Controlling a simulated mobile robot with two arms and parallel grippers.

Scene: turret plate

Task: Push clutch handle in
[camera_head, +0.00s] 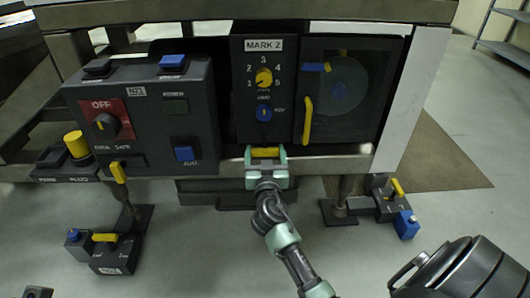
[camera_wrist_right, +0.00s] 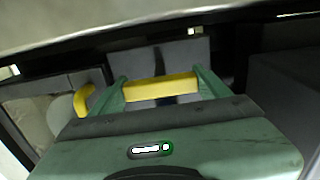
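A yellow bar handle (camera_head: 265,152) sits low under the MARK 2 panel (camera_head: 263,88); no clutch label is readable on it. My right gripper (camera_head: 266,158) is at this handle, its green fingers spread wide, one at each end of the bar. The yellow bar (camera_wrist_right: 160,88) also shows between the fingers of my right gripper (camera_wrist_right: 162,86) in the right wrist view. I cannot tell whether the fingers touch its ends. My left gripper is not in view.
A dark control box (camera_head: 145,115) with a red OFF dial stands to the left. A dark door with a vertical yellow handle (camera_head: 307,120) is just right of the panel. A metal rail (camera_head: 340,165) runs below. Pedal-like boxes (camera_head: 115,254) stand on the floor at lower left.

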